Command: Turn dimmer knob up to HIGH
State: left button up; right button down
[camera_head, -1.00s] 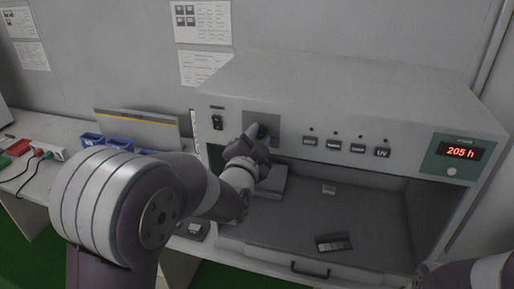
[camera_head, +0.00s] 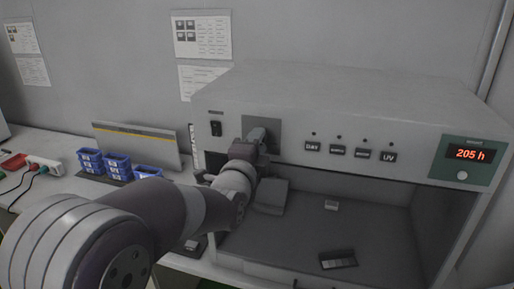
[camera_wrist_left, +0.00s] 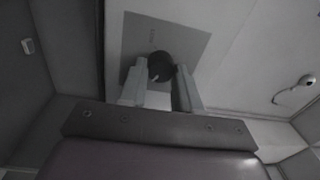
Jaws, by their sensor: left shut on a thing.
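The dimmer knob (camera_wrist_left: 160,66) is a round black knob on a grey square plate (camera_wrist_left: 185,40) in the left wrist view. In the head view the plate (camera_head: 271,133) is on the front panel of the light booth, and my gripper hides the knob. My left gripper (camera_wrist_left: 161,80) is shut on the knob, with one fingertip on each side of it. It also shows in the head view (camera_head: 258,136), in front of the plate. A light mark shows on the knob's edge, but the setting it points to is too small to read. My right gripper is out of view.
The light booth (camera_head: 330,95) has a rocker switch (camera_head: 216,128), several buttons such as UV (camera_head: 388,157), and an hour display (camera_head: 472,154) reading 205 h. A small dark object (camera_head: 338,260) lies on its floor. Blue bins (camera_head: 117,163) stand on the left bench.

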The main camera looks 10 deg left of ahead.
pick_arm(q)
jog(key=shift+r, duration=0.1)
dwell(0.3)
jog(key=o, duration=1.1)
jog(key=shift+w, duration=0.1)
jog(key=shift+c, duration=0.2)
jog(key=s+b, duration=0.2)
jog(key=s, duration=1)
jog(key=shift+s+a+f, duration=0.3)
jog(key=shift+s+f, duration=0.1)
jog(key=shift+f, duration=0.05)
